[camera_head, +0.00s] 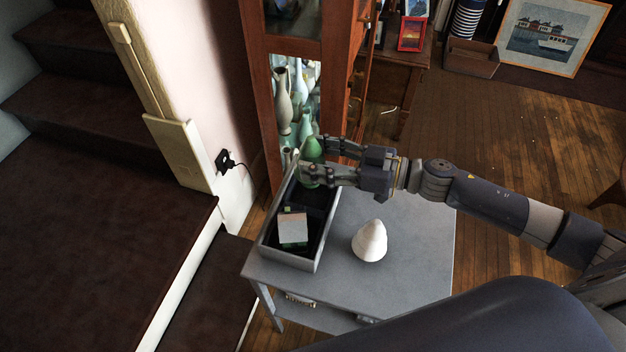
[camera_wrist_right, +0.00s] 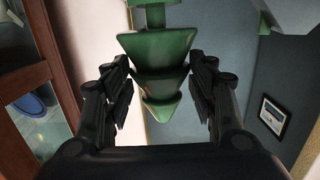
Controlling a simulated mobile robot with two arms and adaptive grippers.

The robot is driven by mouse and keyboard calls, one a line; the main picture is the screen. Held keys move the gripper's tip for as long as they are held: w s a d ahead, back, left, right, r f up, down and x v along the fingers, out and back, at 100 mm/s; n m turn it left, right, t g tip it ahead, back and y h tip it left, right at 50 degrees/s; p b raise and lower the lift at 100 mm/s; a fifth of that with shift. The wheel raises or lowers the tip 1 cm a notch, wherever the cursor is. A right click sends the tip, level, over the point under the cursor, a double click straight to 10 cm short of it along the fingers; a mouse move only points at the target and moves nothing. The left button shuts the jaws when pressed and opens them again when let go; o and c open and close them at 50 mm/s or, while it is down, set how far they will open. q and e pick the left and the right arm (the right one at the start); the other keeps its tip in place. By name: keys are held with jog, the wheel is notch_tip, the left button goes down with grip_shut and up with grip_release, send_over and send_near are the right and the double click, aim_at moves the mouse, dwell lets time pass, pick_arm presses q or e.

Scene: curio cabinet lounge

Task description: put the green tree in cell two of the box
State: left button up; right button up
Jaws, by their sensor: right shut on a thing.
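The green tree (camera_head: 312,149) is held by my right gripper (camera_head: 322,160) over the far end of the box. In the right wrist view the tiered green tree (camera_wrist_right: 158,62) is between the two fingers, with its tip toward the bottom of the picture. The long grey box (camera_head: 288,259) lies on the small table, dark inside. A pale block-like thing (camera_head: 293,228) is in its near part. The dividers and the far cell are partly hidden by the gripper and the tree. My left gripper is not in view.
A white cone-shaped thing (camera_head: 369,241) stands on the grey table (camera_head: 415,260) right of the box. A wooden glass cabinet (camera_head: 258,110) with vases rises close behind the box and gripper. Table to the right of the white thing is clear. Stairs are at left.

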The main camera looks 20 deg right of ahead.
jog(key=f, duration=0.3)
jog(key=shift+s, duration=0.25)
jog(key=shift+f, duration=0.45)
notch_tip(320, 180, down, 2)
jog(key=shift+f+b, duration=0.25)
jog(key=shift+b, duration=0.2)
jog(key=shift+f, duration=0.25)
jog(key=shift+w, duration=0.1)
jog(key=o, duration=1.4)
jog(key=shift+o, duration=1.3)
pick_arm(q)
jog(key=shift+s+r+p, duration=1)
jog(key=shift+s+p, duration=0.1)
jog(key=shift+p, duration=0.45)
pick_arm(e)
jog(key=v, duration=1.2)
